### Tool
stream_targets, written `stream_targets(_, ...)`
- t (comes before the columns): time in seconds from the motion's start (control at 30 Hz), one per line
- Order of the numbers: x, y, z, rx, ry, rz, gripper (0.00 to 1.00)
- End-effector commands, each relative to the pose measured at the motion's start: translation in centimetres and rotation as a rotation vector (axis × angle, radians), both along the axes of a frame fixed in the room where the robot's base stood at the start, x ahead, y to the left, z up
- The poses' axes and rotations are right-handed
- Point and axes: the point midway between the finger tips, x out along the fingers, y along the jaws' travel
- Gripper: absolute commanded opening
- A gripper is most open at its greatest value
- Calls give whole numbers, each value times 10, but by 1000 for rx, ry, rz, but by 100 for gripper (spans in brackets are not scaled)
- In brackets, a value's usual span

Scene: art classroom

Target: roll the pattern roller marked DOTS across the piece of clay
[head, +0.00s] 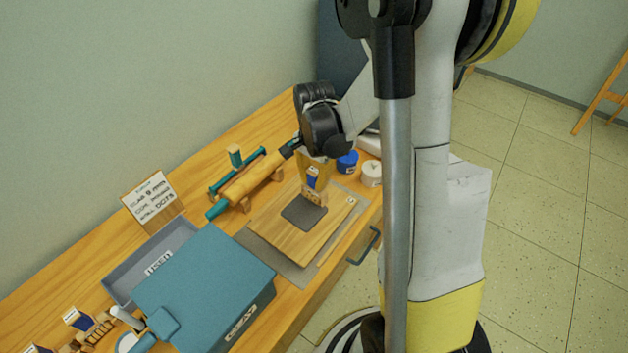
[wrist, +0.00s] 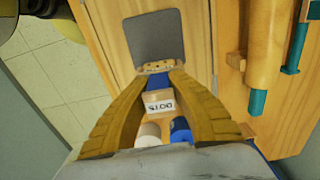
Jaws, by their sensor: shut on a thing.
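My gripper (head: 313,168) is shut on a pattern roller (head: 314,183) with a blue band and a pale label. In the wrist view the roller's label (wrist: 160,105) reads DOTS, upside down, between the two yellow fingers. The roller's studded wooden wheel (wrist: 157,67) points down at the near edge of the clay as seen there. The clay (head: 304,215) is a flat dark grey square on a wooden board (head: 272,224). It also shows in the wrist view (wrist: 155,35), with a smooth-looking surface. I cannot tell whether the wheel touches the clay.
A rolling pin (head: 250,180) with teal handles rests left of the board. A wooden strip (head: 337,232) lies along the board's right side. Blue (head: 347,162) and white (head: 371,174) jars stand behind. A grey USED tray (head: 122,280), teal box (head: 205,280) and other rollers (head: 78,319) are front left.

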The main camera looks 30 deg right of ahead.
Motion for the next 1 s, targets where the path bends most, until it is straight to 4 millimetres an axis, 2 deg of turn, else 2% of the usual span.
stream_targets(1.0, 2, -6, -8, 0, 0, -1, 0)
